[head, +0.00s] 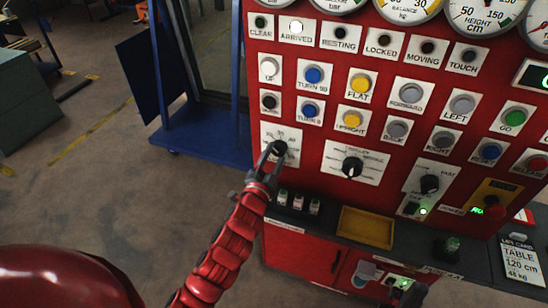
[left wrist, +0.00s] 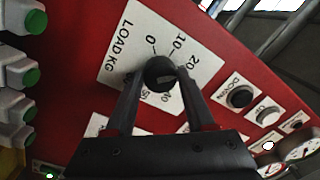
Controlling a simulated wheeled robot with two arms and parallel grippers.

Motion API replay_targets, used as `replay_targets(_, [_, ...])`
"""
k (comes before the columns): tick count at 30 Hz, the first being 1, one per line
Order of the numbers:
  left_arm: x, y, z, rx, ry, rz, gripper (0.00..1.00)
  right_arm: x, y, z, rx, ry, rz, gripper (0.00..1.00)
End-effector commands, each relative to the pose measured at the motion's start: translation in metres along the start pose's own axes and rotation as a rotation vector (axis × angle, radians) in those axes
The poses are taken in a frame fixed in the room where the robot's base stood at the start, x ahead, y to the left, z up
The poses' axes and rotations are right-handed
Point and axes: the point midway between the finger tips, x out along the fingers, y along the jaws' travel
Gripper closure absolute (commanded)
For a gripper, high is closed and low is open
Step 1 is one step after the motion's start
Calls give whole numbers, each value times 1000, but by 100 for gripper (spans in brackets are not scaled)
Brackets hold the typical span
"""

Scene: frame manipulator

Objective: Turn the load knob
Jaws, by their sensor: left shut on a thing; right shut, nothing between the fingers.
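The load knob (head: 280,148) is a small black knob on a white plate at the lower left of the red panel. In the left wrist view, the load knob (left wrist: 160,72) sits in the middle of the plate (left wrist: 125,65), marked LOAD KG, with 0, 10 and 20 readable around it. The lower numbers are partly hidden by the fingers. My left gripper (head: 269,154) is shut on the knob, with one finger on each side, also in the left wrist view (left wrist: 158,84). The knob's exact pointer setting cannot be told. My right gripper is not in view.
A larger black selector (head: 352,166) sits right of the load knob. Rows of coloured buttons, such as the yellow FLAT button (head: 359,83), stand above. Below is a dark ledge with a yellow tray (head: 366,228) and several small green-topped items (head: 298,202). Open floor lies left.

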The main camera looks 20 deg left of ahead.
Motion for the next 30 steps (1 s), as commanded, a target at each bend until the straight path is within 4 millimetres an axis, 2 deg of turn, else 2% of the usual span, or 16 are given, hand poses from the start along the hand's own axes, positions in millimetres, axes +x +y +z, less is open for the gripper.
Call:
replay_targets(17, [0, 1, 2, -33, -5, 2, 100, -1, 0, 0, 0, 0, 0, 100])
replay_targets(18, [0, 1, 2, -33, -5, 2, 42, -1, 0, 0, 0, 0, 0, 100])
replay_targets(22, [0, 1, 1, -33, -4, 1, 19, -1, 0, 0, 0, 0, 0, 100])
replay_targets(23, [0, 1, 1, -33, -4, 1, 16, -1, 0, 0, 0, 0, 0, 100])
replay_targets(30, [0, 1, 1, -33, -3, 1, 16, -1, 0, 0, 0, 0, 0, 100])
